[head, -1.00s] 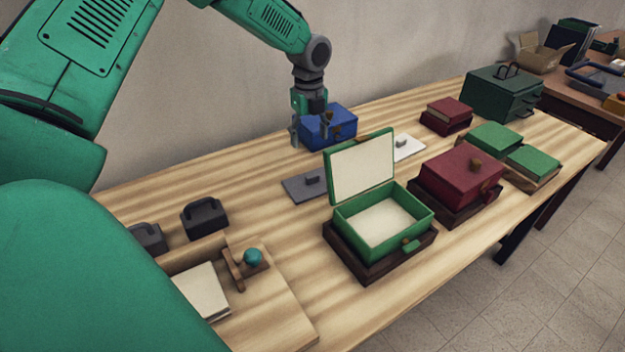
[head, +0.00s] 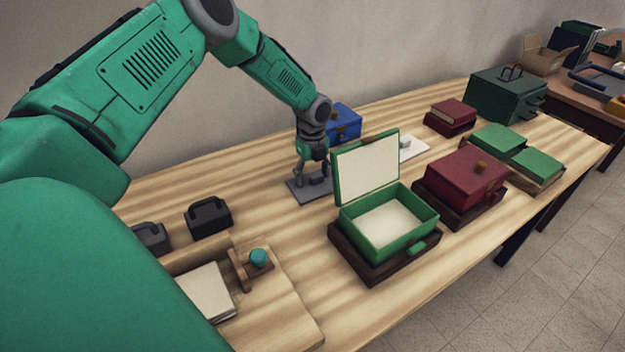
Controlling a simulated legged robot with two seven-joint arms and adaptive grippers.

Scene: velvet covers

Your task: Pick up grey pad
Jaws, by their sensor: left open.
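The grey pad (head: 308,193) is a flat dark plate with a small raised knob, lying on the wooden table left of the open green box. My left gripper (head: 313,178) points down right over the pad, its fingers open around the area of the knob. The gripper hides much of the knob, and I cannot tell whether the fingers touch it. My right gripper does not show.
The open green box (head: 378,246) on a dark base stands close to the right, its lid (head: 366,168) upright. A blue box (head: 345,121) and a white pad (head: 412,149) lie behind. Two black handled blocks (head: 208,217) stand at left. A red box (head: 463,176) is further right.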

